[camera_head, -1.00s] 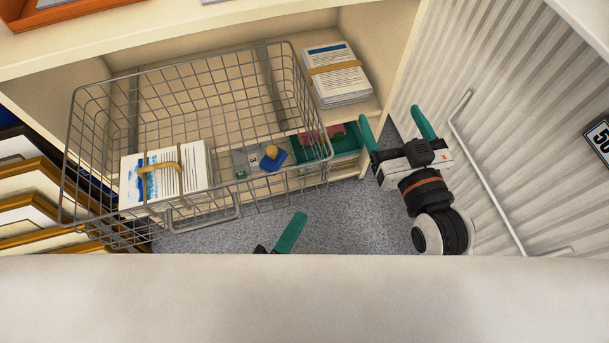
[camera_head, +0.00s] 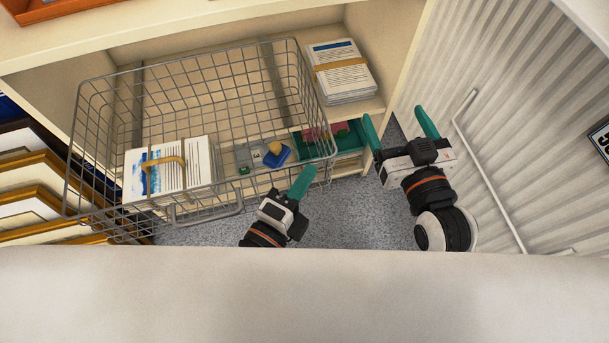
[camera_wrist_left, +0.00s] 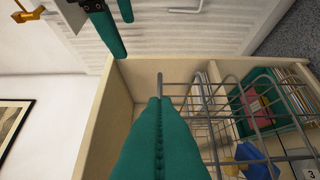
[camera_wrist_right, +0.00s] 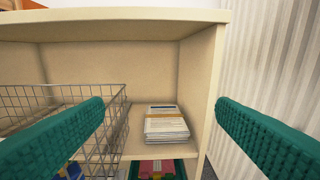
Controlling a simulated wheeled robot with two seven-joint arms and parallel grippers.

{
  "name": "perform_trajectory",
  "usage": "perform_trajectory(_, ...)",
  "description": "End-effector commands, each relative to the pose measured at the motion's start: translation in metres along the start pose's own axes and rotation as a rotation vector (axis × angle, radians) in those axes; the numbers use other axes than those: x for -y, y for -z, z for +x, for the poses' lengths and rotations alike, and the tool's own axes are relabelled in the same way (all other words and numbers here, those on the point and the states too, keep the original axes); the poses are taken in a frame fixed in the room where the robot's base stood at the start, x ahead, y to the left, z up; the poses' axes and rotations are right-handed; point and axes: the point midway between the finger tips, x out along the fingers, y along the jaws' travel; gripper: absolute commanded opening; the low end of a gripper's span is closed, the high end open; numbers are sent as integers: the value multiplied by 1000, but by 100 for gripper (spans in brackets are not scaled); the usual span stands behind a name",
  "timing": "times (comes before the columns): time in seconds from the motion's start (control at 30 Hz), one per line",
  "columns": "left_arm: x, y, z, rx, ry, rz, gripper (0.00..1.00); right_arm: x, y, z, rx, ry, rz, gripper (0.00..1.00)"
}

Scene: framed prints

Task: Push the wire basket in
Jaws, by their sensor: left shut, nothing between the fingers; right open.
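The grey wire basket (camera_head: 205,206) sits pulled out of the cream shelf unit (camera_head: 222,35), its front over the carpet. My right gripper (camera_head: 398,122) is open and empty, right of the basket near the shelf's side panel.
A strapped paper stack (camera_head: 340,72) lies on the shelf right of the basket. A green crate (camera_head: 350,142) stands below it. Framed prints (camera_head: 35,185) lean at the left. A ribbed white wall (camera_head: 500,100) with a rail bounds the right side.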

Motion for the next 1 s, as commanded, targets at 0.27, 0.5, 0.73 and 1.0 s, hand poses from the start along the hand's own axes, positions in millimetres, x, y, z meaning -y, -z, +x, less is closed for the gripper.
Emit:
perform_trajectory(0.27,-1,20,20,-4,-3,3,0,0,4,0,-37,1,0,80)
perform_trajectory(0.5,-2,61,60,-6,-5,3,0,4,20,-5,-135,8,-2,80)
perform_trajectory(0.73,-2,102,102,-6,-4,1,0,5,28,-7,-184,11,-2,80)
perform_trajectory(1.0,-1,139,139,-3,-3,0,0,5,31,-8,-201,12,-2,80)
